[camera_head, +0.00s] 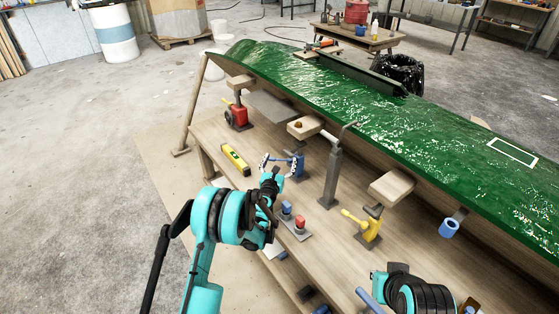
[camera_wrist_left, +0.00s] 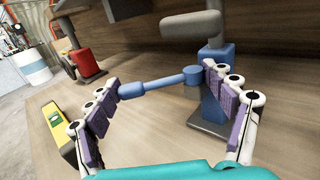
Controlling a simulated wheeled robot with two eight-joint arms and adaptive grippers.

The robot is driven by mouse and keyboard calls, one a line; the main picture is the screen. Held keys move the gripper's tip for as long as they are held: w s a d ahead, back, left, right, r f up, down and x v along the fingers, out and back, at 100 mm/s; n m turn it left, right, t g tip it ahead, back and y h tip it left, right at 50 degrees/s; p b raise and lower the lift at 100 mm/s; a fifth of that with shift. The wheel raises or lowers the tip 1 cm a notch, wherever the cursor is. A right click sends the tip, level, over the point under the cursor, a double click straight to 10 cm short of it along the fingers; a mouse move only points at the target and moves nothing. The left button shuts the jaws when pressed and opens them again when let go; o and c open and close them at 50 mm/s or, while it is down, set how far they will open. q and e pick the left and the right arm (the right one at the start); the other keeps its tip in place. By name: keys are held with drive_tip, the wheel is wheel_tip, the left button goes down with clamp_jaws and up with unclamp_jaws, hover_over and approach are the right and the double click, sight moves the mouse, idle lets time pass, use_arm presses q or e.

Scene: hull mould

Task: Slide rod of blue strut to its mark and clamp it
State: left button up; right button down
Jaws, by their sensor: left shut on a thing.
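The blue strut (camera_head: 299,164) stands upright on the bench under the green hull (camera_head: 380,110). In the left wrist view its blue body (camera_wrist_left: 211,102) rises from a dark base, with a grey rod (camera_wrist_left: 208,30) coming out of its top. A blue lever (camera_wrist_left: 155,87) sticks out from its side to the left. I cannot make out a mark on the rod. My right gripper's fingers do not show.
A red strut (camera_head: 237,115) stands behind, a grey post (camera_head: 331,175) to the right and a yellow strut (camera_head: 368,228) nearer the front. A yellow level (camera_head: 236,159) lies left of my left gripper. A small plate with blue and red knobs (camera_head: 294,222) is close in front.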

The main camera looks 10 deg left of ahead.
use_arm(q)
drive_tip(key=shift+w+a+r+n+y, duration=0.15)
drive_tip(key=shift+a+n+y, duration=0.25)
drive_tip(key=shift+y, duration=0.2)
drive_tip(key=o, duration=1.6)
drive_tip(key=shift+c, duration=0.2)
drive_tip(key=shift+w, duration=0.15)
drive_tip(key=shift+d, duration=0.15)
drive_tip(key=shift+d+f, duration=0.1)
drive_tip(key=shift+f, duration=0.1)
drive_tip(key=shift+h, duration=0.3)
